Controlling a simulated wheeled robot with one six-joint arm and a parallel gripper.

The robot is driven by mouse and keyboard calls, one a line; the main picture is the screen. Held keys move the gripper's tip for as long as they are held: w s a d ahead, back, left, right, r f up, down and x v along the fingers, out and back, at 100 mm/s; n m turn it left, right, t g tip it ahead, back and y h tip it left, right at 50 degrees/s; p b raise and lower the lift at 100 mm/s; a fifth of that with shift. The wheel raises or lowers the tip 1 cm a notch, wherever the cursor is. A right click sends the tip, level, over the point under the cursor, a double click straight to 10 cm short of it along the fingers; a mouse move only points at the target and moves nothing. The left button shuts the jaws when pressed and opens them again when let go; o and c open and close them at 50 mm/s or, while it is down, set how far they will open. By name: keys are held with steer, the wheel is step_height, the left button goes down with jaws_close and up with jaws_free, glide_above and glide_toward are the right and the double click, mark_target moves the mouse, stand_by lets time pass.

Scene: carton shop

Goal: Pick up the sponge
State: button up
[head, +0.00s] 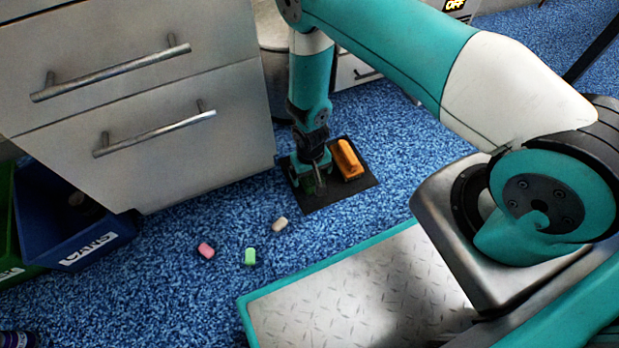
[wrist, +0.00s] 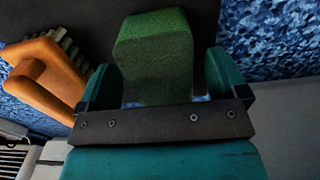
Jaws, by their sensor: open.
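The green sponge (wrist: 155,50) stands between the two teal fingers of my gripper (wrist: 162,82) in the wrist view. The fingers are open, one on each side of it; I cannot tell whether either touches it. In the head view my gripper (head: 312,178) points down over the left part of a dark mat (head: 336,198) on the floor and mostly hides the sponge.
An orange brush (head: 347,160) lies on the mat just right of my gripper; its bristles show in the wrist view (wrist: 45,72). A grey drawer cabinet (head: 200,165) stands close on the left. Pink, green and beige small pieces lie on the blue carpet, near a blue CANS bin (head: 75,240).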

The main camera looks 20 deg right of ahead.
steer(key=shift+f, duration=0.1)
steer(key=c, duration=1.1)
steer(key=shift+o, duration=0.2)
step_height(320, 180, up, 20)
steer(key=p, duration=1.1)
